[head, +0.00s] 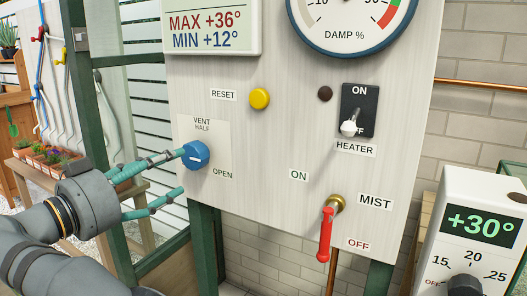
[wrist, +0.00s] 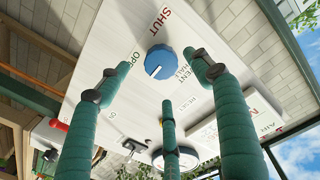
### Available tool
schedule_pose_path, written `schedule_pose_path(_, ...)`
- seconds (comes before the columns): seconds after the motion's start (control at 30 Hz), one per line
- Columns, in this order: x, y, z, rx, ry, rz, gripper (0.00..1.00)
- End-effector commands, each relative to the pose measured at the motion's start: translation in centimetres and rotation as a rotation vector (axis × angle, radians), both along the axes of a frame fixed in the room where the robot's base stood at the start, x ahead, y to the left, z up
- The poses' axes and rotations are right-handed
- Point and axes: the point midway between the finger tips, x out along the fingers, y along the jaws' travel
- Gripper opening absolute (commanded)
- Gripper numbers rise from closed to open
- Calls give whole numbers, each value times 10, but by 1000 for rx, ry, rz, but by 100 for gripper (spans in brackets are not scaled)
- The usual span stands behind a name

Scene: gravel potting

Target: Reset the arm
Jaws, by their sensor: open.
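My gripper (head: 178,172) has teal fingers and is at the left of the control panel (head: 270,180). It is open. One fingertip appears beside the left edge of the blue vent knob (head: 196,155); whether it touches cannot be told. In the wrist view the spread fingers (wrist: 155,76) frame the knob (wrist: 170,62), with nothing held between them. The knob's white mark lies on the side toward the word OPEN in the wrist view.
The panel bears a yellow reset button (head: 260,98), a heater switch (head: 350,126) tipped down and a red mist lever (head: 325,234) hanging down by OFF. A thermostat (head: 470,235) reading +30° stands at lower right. Potted plants (head: 48,158) stand at left.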

Motion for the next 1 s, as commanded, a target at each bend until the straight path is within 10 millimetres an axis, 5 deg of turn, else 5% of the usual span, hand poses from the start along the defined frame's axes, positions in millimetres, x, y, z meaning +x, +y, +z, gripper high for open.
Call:
schedule_pose_path(0.4, 55, -31, 0, 1, -2, 1, 65)
schedule_pose_path(1.0, 54, -30, 0, -5, 1, 4, 65)
